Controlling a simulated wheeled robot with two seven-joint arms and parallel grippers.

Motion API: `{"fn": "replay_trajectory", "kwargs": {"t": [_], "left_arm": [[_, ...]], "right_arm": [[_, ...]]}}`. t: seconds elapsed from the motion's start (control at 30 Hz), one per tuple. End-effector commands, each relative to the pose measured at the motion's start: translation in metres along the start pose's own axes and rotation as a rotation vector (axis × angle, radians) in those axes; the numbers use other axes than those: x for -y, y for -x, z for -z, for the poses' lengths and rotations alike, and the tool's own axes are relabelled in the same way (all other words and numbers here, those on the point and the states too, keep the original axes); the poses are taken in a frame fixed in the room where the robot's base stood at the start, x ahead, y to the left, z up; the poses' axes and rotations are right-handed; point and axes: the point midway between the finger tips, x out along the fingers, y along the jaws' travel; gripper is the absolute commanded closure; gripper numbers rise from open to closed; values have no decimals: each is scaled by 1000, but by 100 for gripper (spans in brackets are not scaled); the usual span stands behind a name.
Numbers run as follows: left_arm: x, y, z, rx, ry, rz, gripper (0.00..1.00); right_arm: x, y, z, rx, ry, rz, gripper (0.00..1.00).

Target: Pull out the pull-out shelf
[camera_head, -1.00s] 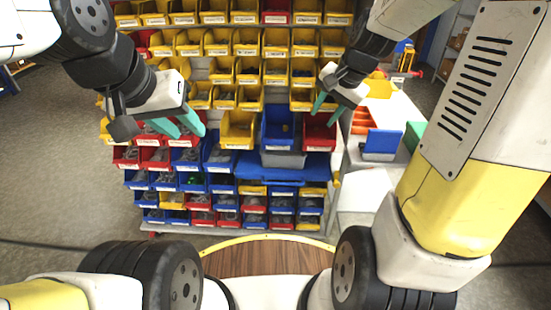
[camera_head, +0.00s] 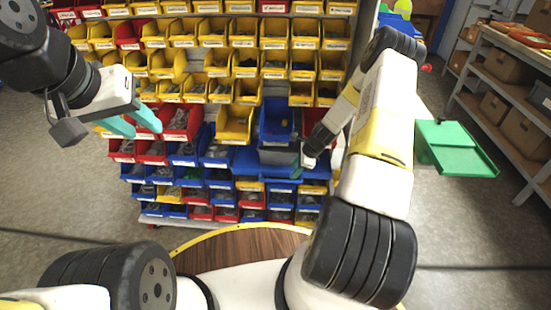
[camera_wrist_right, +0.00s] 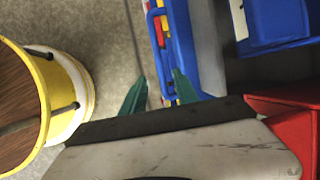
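The blue pull-out shelf (camera_head: 255,168) juts from the middle of the bin rack, above the lower rows of bins. Its blue surface and front edge with a blue handle (camera_wrist_right: 160,40) show in the right wrist view. My right gripper (camera_head: 298,170) is at the shelf's right front part. In the right wrist view its two green fingers (camera_wrist_right: 158,92) are spread, with the shelf's handle edge lying between or just beyond their tips; contact cannot be told. My left gripper (camera_head: 136,122) is open and empty, in front of the rack's left side.
Yellow, red and blue bins fill the rack. A green tray (camera_head: 455,150) is right of my right arm, before shelving with cardboard boxes (camera_head: 520,130). A round wooden top (camera_head: 240,250) lies in front of me.

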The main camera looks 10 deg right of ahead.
Motion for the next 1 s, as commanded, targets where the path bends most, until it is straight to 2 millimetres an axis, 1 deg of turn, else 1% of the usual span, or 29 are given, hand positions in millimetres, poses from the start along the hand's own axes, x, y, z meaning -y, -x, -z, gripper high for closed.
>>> {"fn": "replay_trajectory", "kwargs": {"t": [0.3,0.4,0.6,0.83,0.97,1.0], "left_arm": [[0,0,0,0,0,0,64],[0,0,0,0,0,0,64],[0,0,0,0,0,0,64],[0,0,0,0,0,0,64],[0,0,0,0,0,0,64],[0,0,0,0,0,0,64]], "right_arm": [[-1,-49,-1,1,3,-3,64],[-1,-61,-1,1,4,-2,64],[0,-73,-1,0,5,0,64],[0,-73,-1,0,5,0,64],[0,-73,-1,0,5,0,89],[0,-73,-1,0,5,0,97]]}}
